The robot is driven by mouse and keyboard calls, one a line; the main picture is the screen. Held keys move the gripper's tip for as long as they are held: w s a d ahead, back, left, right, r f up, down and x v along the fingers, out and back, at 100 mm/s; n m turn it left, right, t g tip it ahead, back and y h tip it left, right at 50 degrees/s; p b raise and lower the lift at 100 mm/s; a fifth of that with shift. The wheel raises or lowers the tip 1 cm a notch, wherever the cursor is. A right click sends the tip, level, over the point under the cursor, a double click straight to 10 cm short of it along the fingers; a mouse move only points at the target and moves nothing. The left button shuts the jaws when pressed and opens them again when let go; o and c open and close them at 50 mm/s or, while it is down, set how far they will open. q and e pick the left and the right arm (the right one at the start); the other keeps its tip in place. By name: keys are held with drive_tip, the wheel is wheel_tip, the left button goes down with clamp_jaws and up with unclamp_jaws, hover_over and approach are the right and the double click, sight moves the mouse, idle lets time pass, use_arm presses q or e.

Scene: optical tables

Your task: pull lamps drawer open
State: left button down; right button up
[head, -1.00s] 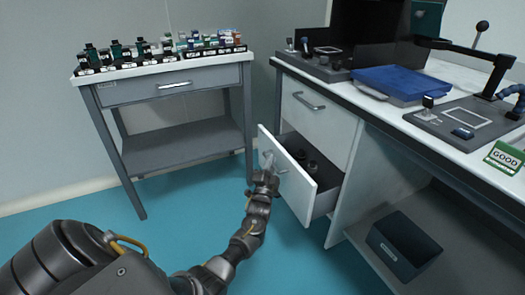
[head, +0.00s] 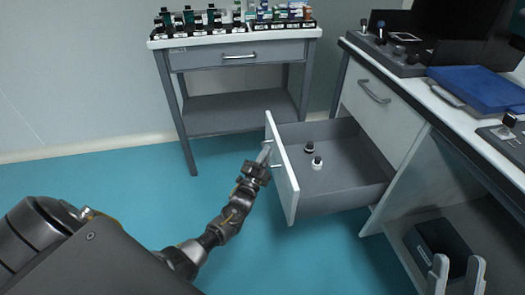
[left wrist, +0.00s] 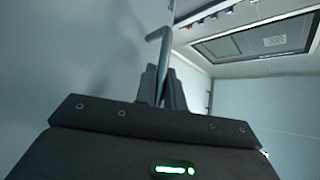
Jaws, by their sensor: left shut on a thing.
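The lower drawer (head: 345,185) of the white bench unit is pulled far out, its white front (head: 285,178) facing left. Two small black-and-white pieces, one (head: 309,147) behind the other (head: 317,162), stand on its grey floor. My left gripper (head: 264,157) is at the front's outer side, shut on the drawer handle (head: 276,166). In the left wrist view the fingers (left wrist: 161,88) close around the metal handle bar (left wrist: 160,40). My right gripper (head: 457,268) shows at the bottom right, its two pale fingers apart and empty.
The upper drawer (head: 400,125) is shut. A grey side table (head: 240,65) with racks of small bottles stands at the back. A dark bin (head: 440,245) sits on the bench's low shelf. A blue tray (head: 480,88) lies on the bench top.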

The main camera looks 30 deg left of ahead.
use_arm(q)
drive_tip(key=shift+s+a+f, duration=0.15)
drive_tip(key=shift+s, duration=0.15)
use_arm(e)
drive_tip(key=shift+w+a+g, duration=0.2)
drive_tip(key=shift+a+g, duration=0.1)
use_arm(q)
drive_tip(key=c, duration=1.8)
unclamp_jaws()
drive_tip(key=shift+o, duration=0.2)
drive_tip(key=shift+s+a, duration=0.1)
